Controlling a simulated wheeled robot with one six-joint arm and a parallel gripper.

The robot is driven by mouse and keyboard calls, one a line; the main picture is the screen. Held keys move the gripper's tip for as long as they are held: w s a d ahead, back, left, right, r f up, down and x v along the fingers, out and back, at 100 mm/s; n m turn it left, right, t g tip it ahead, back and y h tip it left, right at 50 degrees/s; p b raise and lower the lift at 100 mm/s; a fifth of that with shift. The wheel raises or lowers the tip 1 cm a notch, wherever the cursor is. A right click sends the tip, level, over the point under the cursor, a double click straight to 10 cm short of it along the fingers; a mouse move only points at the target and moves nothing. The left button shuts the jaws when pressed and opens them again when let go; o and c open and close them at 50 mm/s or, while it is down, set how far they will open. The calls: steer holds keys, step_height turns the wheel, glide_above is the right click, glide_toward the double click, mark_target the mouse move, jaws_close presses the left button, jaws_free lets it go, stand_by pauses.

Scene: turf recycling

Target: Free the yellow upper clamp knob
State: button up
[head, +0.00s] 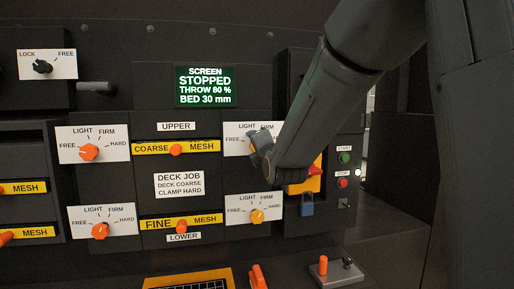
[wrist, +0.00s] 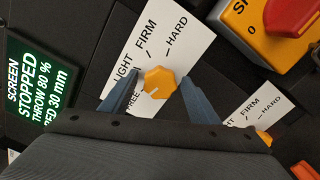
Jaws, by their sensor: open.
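The yellow upper clamp knob (wrist: 159,82) sits on a white dial plate (wrist: 185,50) marked LIGHT, FIRM and HARD, with FREE partly hidden by a finger. Its pale pointer mark faces lower left in the wrist view, roughly toward FREE. My gripper (wrist: 161,80) is open, with one blue-grey finger on each side of the knob; contact cannot be told. In the head view my gripper (head: 260,142) covers this knob and the right part of its plate (head: 232,140). The screen (head: 205,86) reads STOPPED, THROW 80 %, BED 30 mm.
A yellow box with a red handle (head: 314,169) and a blue padlock (head: 307,209) stand right of my gripper. The lower yellow knob (head: 257,215) is below. Orange knobs (head: 89,152) are at left. Start (head: 344,157) and stop (head: 343,183) buttons are at right.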

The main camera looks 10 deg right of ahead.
steer(key=s+b, duration=0.1)
steer(key=s, duration=0.6)
steer(key=shift+s, duration=0.35)
